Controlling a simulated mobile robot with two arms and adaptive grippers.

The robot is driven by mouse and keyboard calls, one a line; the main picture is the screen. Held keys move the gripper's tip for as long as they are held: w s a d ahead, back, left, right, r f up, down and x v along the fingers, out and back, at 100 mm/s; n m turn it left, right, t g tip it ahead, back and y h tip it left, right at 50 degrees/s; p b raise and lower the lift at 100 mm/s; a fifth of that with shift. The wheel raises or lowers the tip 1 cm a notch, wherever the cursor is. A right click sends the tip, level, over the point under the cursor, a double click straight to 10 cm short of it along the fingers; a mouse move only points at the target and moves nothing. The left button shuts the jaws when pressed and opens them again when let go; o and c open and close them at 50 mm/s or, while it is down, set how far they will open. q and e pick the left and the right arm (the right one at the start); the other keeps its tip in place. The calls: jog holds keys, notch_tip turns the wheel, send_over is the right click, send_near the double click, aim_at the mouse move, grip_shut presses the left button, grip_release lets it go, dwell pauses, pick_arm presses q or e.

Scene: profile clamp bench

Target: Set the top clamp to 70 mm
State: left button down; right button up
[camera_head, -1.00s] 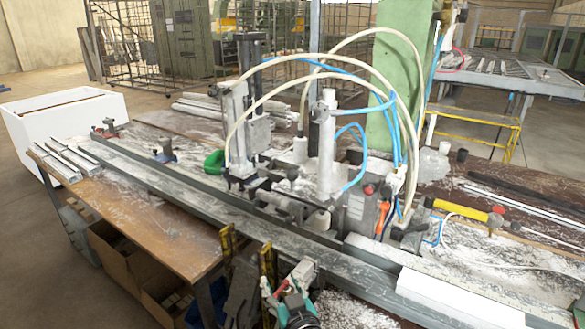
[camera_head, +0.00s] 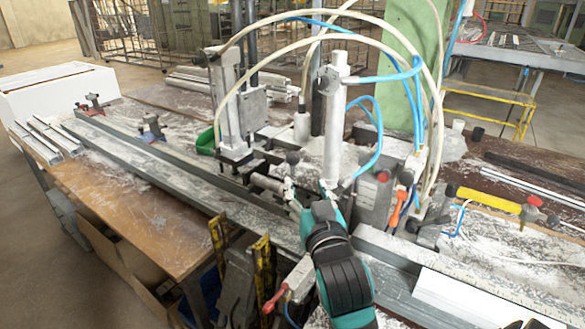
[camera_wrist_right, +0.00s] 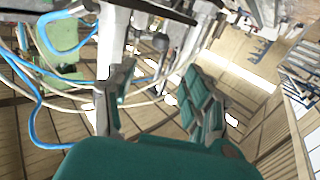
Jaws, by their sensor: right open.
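The clamp machine stands mid-bench in the head view, with an upright grey clamp cylinder (camera_head: 230,110) at its left and a pale round upright cylinder (camera_head: 335,125) at its middle. I cannot tell which part is the top clamp, and no 70 mm mark is readable. My right gripper (camera_head: 308,190), teal and black, is open in front of the machine's lower middle, just below the pale cylinder; contact cannot be told. In the right wrist view the open gripper (camera_wrist_right: 157,82) shows its two fingers apart, with machine parts beyond. My left gripper is not in view.
Blue and cream hoses (camera_head: 440,90) arch over the machine. A long grey profile rail (camera_head: 150,165) runs along the bench. An orange-red lever (camera_head: 397,208) and a yellow-and-red handle (camera_head: 490,200) lie to the right. A white profile (camera_head: 470,295) lies front right. A green post (camera_head: 400,70) stands behind.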

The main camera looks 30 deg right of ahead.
aim_at(294, 158)
jog(key=p+x, duration=0.2)
jog(key=x, duration=0.6)
jog(key=shift+d+r, duration=0.1)
jog(key=shift+r, duration=0.05)
jog(key=p+x, duration=0.1)
jog(key=x, duration=0.4)
jog(key=shift+w+d, duration=0.15)
jog(key=shift+w, duration=0.1)
jog(key=shift+w+d, duration=0.15)
jog(key=shift+w, duration=0.3)
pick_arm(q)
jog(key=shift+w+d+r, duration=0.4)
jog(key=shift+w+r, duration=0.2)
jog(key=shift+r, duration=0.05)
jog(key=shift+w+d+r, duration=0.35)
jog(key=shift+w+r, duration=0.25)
pick_arm(e)
jog(key=c, duration=1.1)
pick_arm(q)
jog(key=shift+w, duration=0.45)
pick_arm(e)
jog(key=shift+f, duration=0.2)
grip_shut()
jog(key=shift+w, duration=0.15)
